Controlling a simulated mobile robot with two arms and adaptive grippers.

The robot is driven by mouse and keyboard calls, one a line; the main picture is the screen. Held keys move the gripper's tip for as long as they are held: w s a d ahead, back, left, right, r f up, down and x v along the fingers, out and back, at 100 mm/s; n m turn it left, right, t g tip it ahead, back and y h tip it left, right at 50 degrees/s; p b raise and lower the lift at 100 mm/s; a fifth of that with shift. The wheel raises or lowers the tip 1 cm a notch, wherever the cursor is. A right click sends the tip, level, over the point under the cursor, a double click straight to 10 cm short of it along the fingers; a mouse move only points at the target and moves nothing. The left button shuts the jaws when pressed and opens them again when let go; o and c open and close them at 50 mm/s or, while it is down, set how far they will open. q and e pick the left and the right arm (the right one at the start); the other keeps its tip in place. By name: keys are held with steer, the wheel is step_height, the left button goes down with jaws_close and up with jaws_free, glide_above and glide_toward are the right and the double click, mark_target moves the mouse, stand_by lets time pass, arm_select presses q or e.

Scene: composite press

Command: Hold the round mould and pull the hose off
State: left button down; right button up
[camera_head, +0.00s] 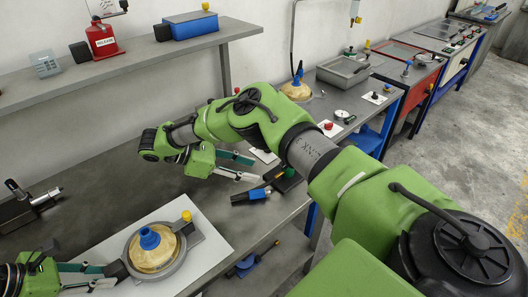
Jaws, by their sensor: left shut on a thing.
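A round mould (157,250) with a grey rim, a tan top and a blue cone-shaped fitting (149,238) lies on a white sheet at the lower left. No hose shows on its fitting. My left gripper (105,275) is at the mould's left edge, shut on its dark handle; the picture's edge cuts off part of the gripper. A second tan round piece (296,92) stands further back, with a thin dark hose (293,40) coming down to its blue and yellow top. My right gripper (258,170) is open and empty above the bench, between the two.
The grey bench (95,185) has free room left of my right gripper. A shelf (140,55) with a red can (101,40) and blue box (190,25) runs behind. A grey tray (343,71) stands further back.

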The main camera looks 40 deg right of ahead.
arm_select(q)
steer(key=c, duration=1.7)
jaws_free()
steer(key=shift+a, duration=0.1)
